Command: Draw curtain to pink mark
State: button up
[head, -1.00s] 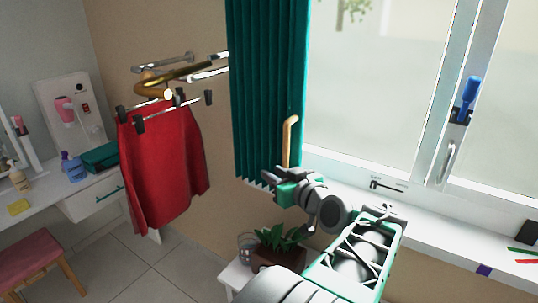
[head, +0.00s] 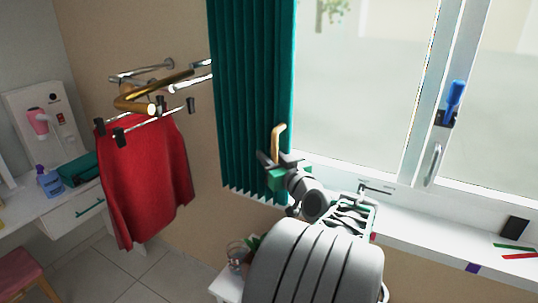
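The teal pleated curtain (head: 245,90) hangs at the left side of the window. A light wooden hooked handle (head: 278,134) is at its right edge. My gripper (head: 273,158) is at the lower part of this handle, with its fingers apart, one on each side of it. Whether they touch the handle is not clear. A small pinkish-red mark (head: 373,237) shows on the front edge of the sill, right beside my arm and partly hidden by it. A purple mark (head: 473,267) is farther right on the same edge.
The white window sill (head: 430,230) carries red and green strips (head: 520,255) and a black object (head: 515,228). A blue-handled tool (head: 455,98) is on the window frame. A red garment (head: 145,185) hangs on a rail at left. A plant stands below, mostly hidden by my arm.

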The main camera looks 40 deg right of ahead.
jog(key=shift+c, duration=0.4)
grip_shut()
dwell(0.9)
